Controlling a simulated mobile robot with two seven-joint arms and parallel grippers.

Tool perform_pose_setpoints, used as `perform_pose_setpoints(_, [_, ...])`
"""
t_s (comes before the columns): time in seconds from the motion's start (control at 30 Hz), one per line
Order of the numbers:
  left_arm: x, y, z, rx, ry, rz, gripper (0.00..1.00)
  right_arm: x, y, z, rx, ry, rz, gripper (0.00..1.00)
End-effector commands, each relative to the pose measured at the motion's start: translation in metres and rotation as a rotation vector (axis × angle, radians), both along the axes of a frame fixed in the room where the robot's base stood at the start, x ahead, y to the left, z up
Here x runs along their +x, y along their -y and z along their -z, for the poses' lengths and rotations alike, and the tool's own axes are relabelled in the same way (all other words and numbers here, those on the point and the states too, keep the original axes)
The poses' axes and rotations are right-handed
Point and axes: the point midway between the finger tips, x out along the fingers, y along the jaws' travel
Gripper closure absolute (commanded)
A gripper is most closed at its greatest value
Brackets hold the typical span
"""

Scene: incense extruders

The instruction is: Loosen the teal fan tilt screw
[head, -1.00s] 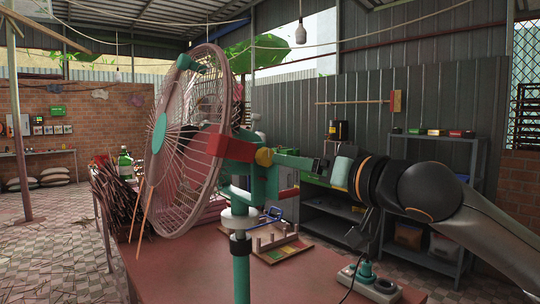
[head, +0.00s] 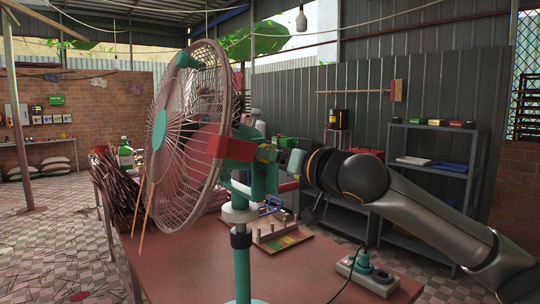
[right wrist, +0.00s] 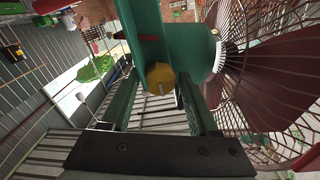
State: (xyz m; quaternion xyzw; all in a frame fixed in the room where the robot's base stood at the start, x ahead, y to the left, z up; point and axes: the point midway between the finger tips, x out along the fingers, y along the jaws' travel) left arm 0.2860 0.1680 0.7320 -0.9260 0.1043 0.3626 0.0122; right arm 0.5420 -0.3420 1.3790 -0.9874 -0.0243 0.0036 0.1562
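The teal and pink fan (head: 185,140) stands upright on the table, its grille facing left. Its tilt screw has a yellow knob, seen in the right wrist view (right wrist: 160,76) against the teal bracket (right wrist: 142,30). In the head view the knob is mostly hidden by my right gripper (head: 268,155), which reaches the fan's neck from the right. In the wrist view the two fingers (right wrist: 160,90) stand apart, with the knob between or just beyond their tips. I cannot tell whether they touch it. My left gripper is not in view.
The reddish table (head: 200,270) holds a power strip (head: 367,275) with a plug, a wooden pegged tray (head: 270,238), a green bottle (head: 126,158) and bundled dark sticks (head: 115,195). Grey shelves (head: 435,140) stand behind at right. The table's front is mostly clear.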

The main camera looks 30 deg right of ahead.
Motion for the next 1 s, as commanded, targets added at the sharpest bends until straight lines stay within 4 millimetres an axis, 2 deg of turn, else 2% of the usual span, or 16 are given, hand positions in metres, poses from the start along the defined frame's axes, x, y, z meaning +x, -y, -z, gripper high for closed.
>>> perform_pose_setpoints(0.07, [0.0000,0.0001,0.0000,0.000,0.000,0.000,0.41,-0.0002,0.0001,0.0000,0.000,0.000,0.000,0.49])
perform_pose_setpoints(0.5, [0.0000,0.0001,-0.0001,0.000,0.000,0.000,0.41,-0.0003,0.0002,0.0001,0.000,0.000,0.000,0.99])
perform_pose_setpoints(0.83, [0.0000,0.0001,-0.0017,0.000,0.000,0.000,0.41,-0.0002,0.0001,0.0000,-0.016,0.000,0.001,1.00])
perform_pose_setpoints(1.0, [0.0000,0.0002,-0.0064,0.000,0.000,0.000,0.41,0.0001,0.0000,-0.0001,-0.077,0.001,-0.001,1.00])
